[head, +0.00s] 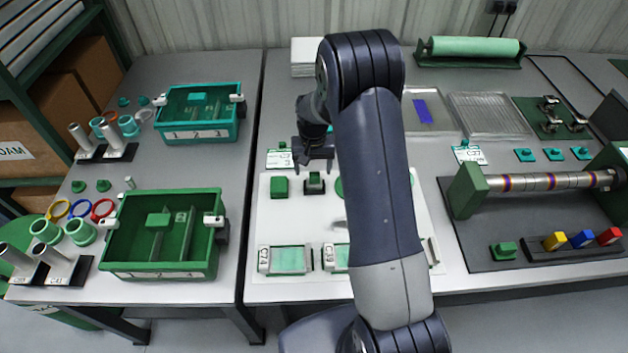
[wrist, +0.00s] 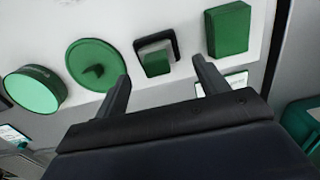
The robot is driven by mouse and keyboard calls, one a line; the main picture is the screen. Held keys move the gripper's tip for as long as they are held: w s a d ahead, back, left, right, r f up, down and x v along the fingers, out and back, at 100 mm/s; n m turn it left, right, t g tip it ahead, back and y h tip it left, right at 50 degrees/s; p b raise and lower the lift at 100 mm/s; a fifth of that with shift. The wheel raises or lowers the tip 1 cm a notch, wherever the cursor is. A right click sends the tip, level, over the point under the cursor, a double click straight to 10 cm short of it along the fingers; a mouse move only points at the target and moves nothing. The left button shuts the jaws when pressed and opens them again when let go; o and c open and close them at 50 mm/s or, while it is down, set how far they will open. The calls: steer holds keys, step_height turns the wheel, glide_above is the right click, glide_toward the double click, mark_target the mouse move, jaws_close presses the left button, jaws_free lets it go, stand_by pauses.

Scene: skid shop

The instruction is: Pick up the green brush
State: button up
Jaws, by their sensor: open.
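My gripper (head: 315,164) is open and empty above the back of the white board; its two fingers also show in the wrist view (wrist: 160,72). Just beyond and between the fingertips is a small dark-and-green block with a pale grey face (wrist: 156,58), also in the head view (head: 314,183); it may be the green brush, but I cannot tell for sure. It stands on the board, apart from the fingers. To its right in the wrist view is a plain green block (wrist: 228,28), to its left a green disc with a raised grip (wrist: 95,66).
A round green tin (wrist: 34,90) is further left in the wrist view. A green tray (head: 165,272) and a teal tray (head: 200,136) stand on the left table. A roller stand (head: 468,190) and another green block (head: 504,251) are at right. My arm hides part of the board.

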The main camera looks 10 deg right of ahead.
mark_target(314, 174)
steer(key=shift+s+d+f+p, duration=0.15)
steer(key=shift+f+p, duration=0.45)
steer(key=shift+f, duration=1.9)
steer(key=shift+c, duration=0.6)
steer(key=c, duration=1)
step_height(314, 174, up, 10)
steer(key=shift+r+b, duration=0.1)
steer(key=shift+b, duration=0.6)
steer(key=o, duration=0.5)
steer(key=shift+c, duration=0.2)
steer(key=c, duration=0.3)
